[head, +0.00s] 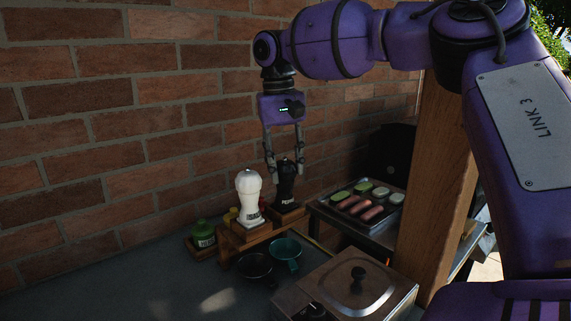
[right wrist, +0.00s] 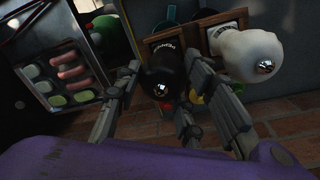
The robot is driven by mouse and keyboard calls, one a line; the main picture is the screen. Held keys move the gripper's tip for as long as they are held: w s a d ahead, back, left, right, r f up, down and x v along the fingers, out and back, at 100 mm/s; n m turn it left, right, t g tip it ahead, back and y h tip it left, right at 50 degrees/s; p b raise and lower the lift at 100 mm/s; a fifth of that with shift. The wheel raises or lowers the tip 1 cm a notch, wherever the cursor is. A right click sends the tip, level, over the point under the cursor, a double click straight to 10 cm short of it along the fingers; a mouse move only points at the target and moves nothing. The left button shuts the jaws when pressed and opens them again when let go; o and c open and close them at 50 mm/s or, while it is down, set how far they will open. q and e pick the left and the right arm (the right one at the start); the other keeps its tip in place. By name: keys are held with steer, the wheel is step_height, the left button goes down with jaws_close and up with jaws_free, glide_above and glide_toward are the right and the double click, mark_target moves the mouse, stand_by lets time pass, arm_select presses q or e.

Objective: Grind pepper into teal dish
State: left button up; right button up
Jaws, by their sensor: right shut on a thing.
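A black pepper mill (head: 286,184) stands upright on a wooden rack at the wall, and it also shows in the right wrist view (right wrist: 162,78). My right gripper (head: 285,168) comes down from above and is shut on the top part of the mill; its fingers (right wrist: 165,82) lie on both sides of it in the right wrist view. A teal dish (head: 286,250) with a handle sits on the table in front of the rack. A white mill (head: 249,196) stands upright to the left of the pepper mill. My left gripper is not in view.
A black dish (head: 254,267) sits left of the teal dish. A lidded metal cooker (head: 356,285) stands front right. A grill tray (head: 364,205) with sausages and vegetable slices is behind it. A green jar (head: 202,234) sits left of the rack (head: 238,234). A brick wall (head: 120,110) closes the back.

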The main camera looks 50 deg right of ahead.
mark_target(281, 162)
stand_by(1.6)
stand_by(0.3)
steer(key=o, duration=1.1)
step_height(281, 162, up, 12)
steer(key=shift+w+a, duration=0.3)
steer(key=shift+a, duration=0.15)
